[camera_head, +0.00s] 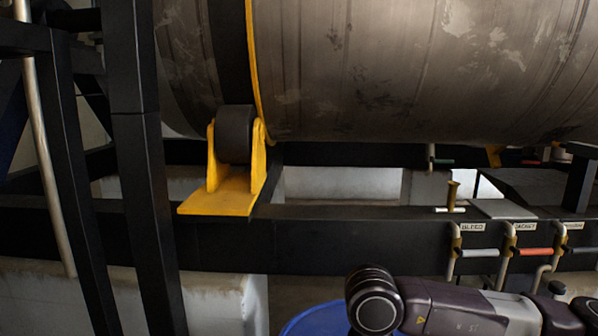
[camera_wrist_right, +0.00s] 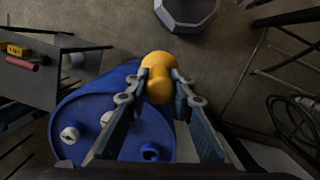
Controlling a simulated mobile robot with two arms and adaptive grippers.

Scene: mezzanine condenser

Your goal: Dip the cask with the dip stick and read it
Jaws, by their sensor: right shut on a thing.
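In the right wrist view, my right gripper (camera_wrist_right: 160,85) is shut on a yellow rounded knob (camera_wrist_right: 158,65), which looks like the dip stick's handle. No stick shows below it; the knob and fingers hide what is there. The blue cask (camera_wrist_right: 88,98) stands below, its top partly covered by the fingers. The knob overlaps the cask's far edge in this view. The cask's rim (camera_head: 312,318) shows at the bottom of the head view. My left gripper is not in view.
A grey many-sided container (camera_wrist_right: 187,12) stands on the floor beyond the cask. A dark table (camera_wrist_right: 30,80) with a red-handled item is at left, coiled hose (camera_wrist_right: 292,115) at right. A black beam (camera_head: 330,240) with labelled valves (camera_head: 480,252) crosses under a large metal cylinder (camera_head: 400,70).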

